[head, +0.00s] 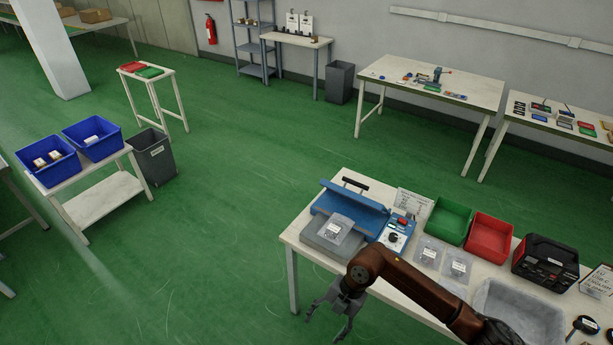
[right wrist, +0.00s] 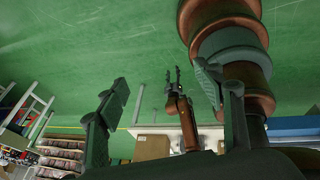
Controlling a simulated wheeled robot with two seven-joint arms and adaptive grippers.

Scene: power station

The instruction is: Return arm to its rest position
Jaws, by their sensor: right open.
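My right arm (head: 387,268), brown, reaches in from the lower right over the front edge of the worktable. Its gripper (head: 328,318) hangs in front of that edge, over the green floor, with the fingers apart and empty. In the right wrist view the two dark fingers of this gripper (right wrist: 165,100) stand wide apart with nothing between them. A smaller brown arm with a dark gripper (right wrist: 173,80), which looks like my left one, shows beyond them, too small to tell if it is open. My left arm does not show in the head view.
The worktable (head: 300,240) carries a blue sealing machine (head: 352,205) with a bag on it, a green bin (head: 448,220), a red bin (head: 489,236), a black device (head: 545,262) and a grey tray (head: 520,310). Open green floor (head: 220,270) lies left of the table.

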